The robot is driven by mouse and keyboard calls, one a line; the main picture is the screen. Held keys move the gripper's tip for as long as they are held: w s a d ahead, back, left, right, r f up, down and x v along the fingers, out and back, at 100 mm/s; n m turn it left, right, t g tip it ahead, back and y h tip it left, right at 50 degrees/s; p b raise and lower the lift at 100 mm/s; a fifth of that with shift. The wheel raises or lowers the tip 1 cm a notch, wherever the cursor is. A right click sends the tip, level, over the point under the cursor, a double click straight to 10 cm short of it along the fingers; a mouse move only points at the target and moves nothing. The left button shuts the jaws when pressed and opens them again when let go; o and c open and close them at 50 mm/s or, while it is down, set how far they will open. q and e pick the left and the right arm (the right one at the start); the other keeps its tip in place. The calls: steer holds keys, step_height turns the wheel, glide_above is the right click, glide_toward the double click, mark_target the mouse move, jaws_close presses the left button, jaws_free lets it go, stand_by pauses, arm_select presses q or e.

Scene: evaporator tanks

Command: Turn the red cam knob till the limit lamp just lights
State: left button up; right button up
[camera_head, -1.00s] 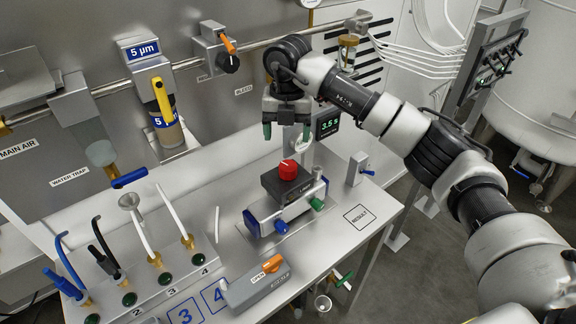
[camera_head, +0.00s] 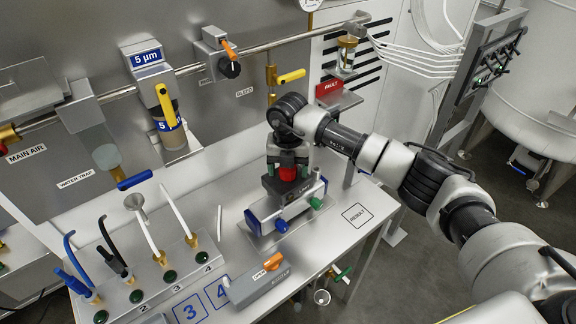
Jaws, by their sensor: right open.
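The red cam knob (camera_head: 288,174) sits on top of a dark block on a silver valve body (camera_head: 268,213) with blue and green end fittings. My right gripper (camera_head: 287,170) points down over the knob, with its green-tipped fingers around it. The gripper is open; whether a finger touches the knob I cannot tell. The gripper and wrist hide the top of the knob and part of the block. I cannot make out a limit lamp. My left gripper is not in view.
Hoses and fittings stand on a manifold (camera_head: 150,280) at the lower left. A pipe with several valves runs behind. The bench around the RESULT square (camera_head: 357,215) is clear.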

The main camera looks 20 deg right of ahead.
steer(key=c, duration=0.9)
steer(key=shift+f+b, duration=0.1)
steer(key=shift+b, duration=0.35)
steer(key=shift+c, duration=0.2)
steer(key=n+b, duration=0.2)
steer(key=shift+w+f+n, duration=0.1)
steer(key=shift+n, duration=0.2)
steer(key=shift+r+n+b, duration=0.2)
steer(key=shift+n+b, duration=0.6)
steer(key=shift+n, duration=0.2)
steer(key=shift+r, duration=0.1)
steer(key=o, duration=0.9)
steer(key=shift+o, duration=0.2)
